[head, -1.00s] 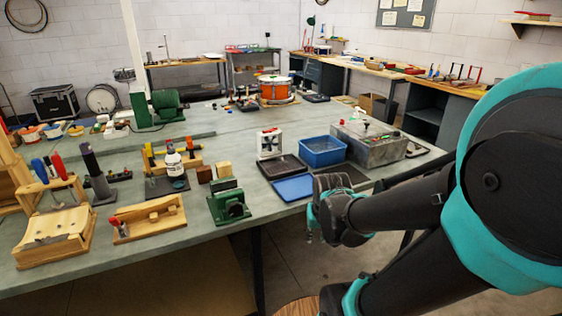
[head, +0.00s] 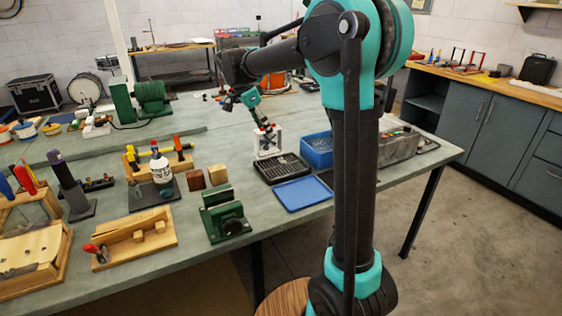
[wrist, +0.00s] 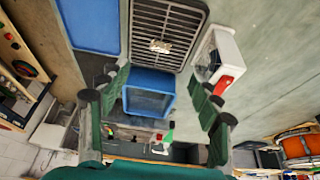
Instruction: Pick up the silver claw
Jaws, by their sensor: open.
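A small pale metallic piece (wrist: 160,46), which looks like the silver claw, lies on the dark slotted tray (wrist: 143,22) in the wrist view. Its shape is too small to make out. The tray (head: 262,172) also shows in the head view, but I cannot pick out the claw there. My gripper (head: 266,131) hangs over the bench by the white box, above and behind the tray. In the wrist view my gripper (wrist: 160,88) has its green-padded fingers wide apart with nothing between them. The piece appears beyond the fingertips, apart from them.
A blue bin (wrist: 148,94) and a white box with a red part (wrist: 219,55) stand close to the tray. A flat blue tray (head: 303,193) lies in front. A green vise (head: 226,217) stands to the left. My arm covers part of the bench's right side.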

